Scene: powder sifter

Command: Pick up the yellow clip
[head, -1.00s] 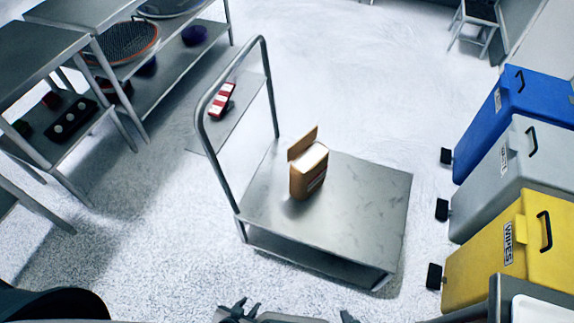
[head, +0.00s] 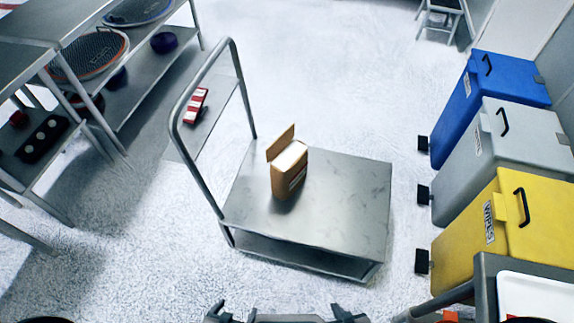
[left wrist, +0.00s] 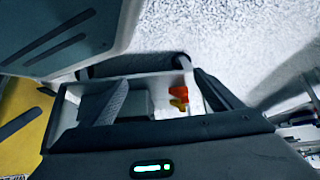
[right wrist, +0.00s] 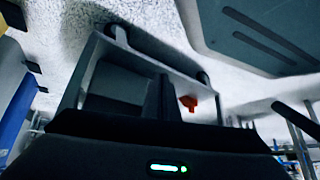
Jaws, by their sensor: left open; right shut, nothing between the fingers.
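I cannot make out the yellow clip for certain. The left wrist view has a small orange piece (left wrist: 180,92) with a yellow piece (left wrist: 180,103) just below it. The right wrist view has a similar small orange-red piece (right wrist: 188,102). I cannot tell whether these are clips or parts of my own hardware. My left gripper (left wrist: 162,90) is open, its dark fingers apart. My right gripper (right wrist: 167,92) is shut with nothing held. A tiny red-orange thing (head: 450,316) shows at the head view's lower right, too small to identify.
A metal trolley (head: 350,205) bearing a brown box (head: 288,178) stands ahead. Blue (head: 500,98), grey (head: 505,150) and yellow (head: 470,240) bins line the right. A white tray (head: 535,295) is at lower right. Shelves (head: 140,80) stand at left. Floor around the trolley is clear.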

